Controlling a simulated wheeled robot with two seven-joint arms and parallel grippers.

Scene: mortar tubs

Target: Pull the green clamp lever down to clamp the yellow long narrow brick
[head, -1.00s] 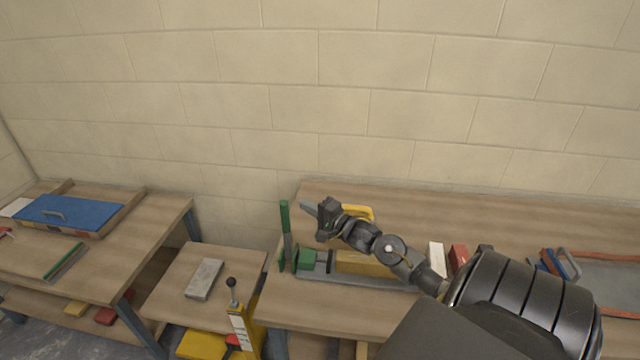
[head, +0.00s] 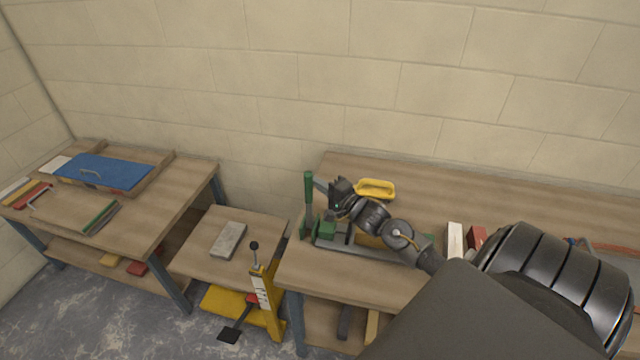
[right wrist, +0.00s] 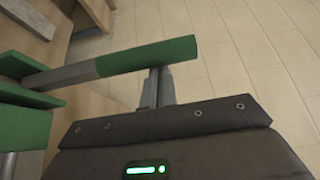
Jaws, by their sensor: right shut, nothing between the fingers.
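The green clamp lever (head: 309,189) stands upright at the left end of the clamp. Its green handle also crosses the right wrist view (right wrist: 145,56). The yellow long narrow brick (head: 369,241) lies in the clamp, right of the green clamp block (head: 327,229); my right arm partly hides it. My right gripper (head: 319,186) is shut and empty, with its fingertips close beside the lever's handle. In the right wrist view the closed fingers (right wrist: 158,82) reach the handle near its free end; I cannot tell whether they touch. My left gripper is out of view.
A yellow tray-like object (head: 376,188) lies behind the arm. A white block (head: 454,239) and a red block (head: 476,238) stand to the right. A low table with a grey brick (head: 228,240) and a yellow lever stand (head: 268,299) are to the left.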

